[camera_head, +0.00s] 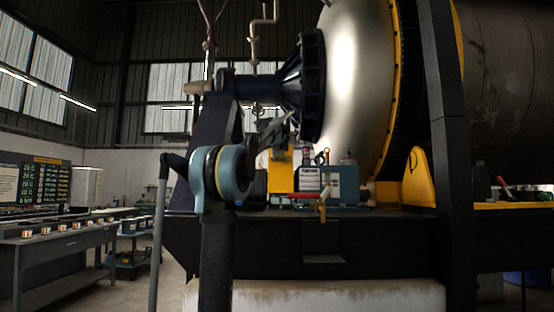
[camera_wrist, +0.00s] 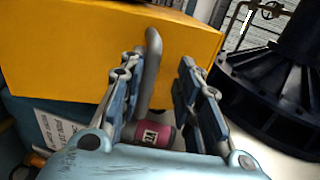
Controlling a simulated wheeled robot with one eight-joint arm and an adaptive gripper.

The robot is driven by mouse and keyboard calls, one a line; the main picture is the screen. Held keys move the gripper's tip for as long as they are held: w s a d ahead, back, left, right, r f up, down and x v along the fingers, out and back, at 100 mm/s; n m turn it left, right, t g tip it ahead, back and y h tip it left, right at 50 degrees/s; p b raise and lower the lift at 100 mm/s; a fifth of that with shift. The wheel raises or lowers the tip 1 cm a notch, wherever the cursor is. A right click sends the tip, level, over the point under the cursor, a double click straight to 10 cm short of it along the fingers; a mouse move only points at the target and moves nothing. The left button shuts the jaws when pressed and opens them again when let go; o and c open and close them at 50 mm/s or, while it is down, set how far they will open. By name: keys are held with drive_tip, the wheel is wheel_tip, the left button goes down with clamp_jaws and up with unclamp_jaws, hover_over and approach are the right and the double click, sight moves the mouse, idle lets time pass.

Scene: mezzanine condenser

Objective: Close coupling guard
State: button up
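A yellow box-shaped cover, which appears to be the coupling guard (camera_wrist: 75,50), fills the upper left of the wrist view. In the head view, the yellow guard (camera_head: 281,182) shows partly, behind my arm and next to a labelled container. A grey bar-like handle (camera_wrist: 151,70) stands in front of its yellow face. My gripper (camera_wrist: 160,62) is open, with one finger on each side of the handle, which lies nearer the left finger. I cannot tell if that finger touches it. In the head view my gripper (camera_head: 276,128) is angled below the dark flange.
A dark bolted flange (camera_head: 312,85) is close on the right and also shows in the wrist view (camera_wrist: 280,95). A pink-labelled container (camera_wrist: 155,134) sits beneath the fingers. A white-labelled container (camera_head: 309,180) and teal equipment (camera_head: 345,183) crowd the platform. A workbench (camera_head: 60,240) stands left.

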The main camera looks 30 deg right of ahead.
sight(278, 174)
drive_tip(key=shift+w+d, duration=0.1)
drive_tip(key=shift+w, duration=0.1)
clamp_jaws()
drive_tip(key=f, duration=0.3)
drive_tip(key=w+f, duration=0.1)
drive_tip(key=f, duration=0.2)
drive_tip(key=d+f, duration=0.1)
drive_tip(key=f, duration=0.2)
drive_tip(key=shift+w+f, duration=0.15)
drive_tip(key=shift+w, duration=0.1)
drive_tip(key=shift+s+a+f, duration=0.1)
drive_tip(key=shift+f, duration=0.1)
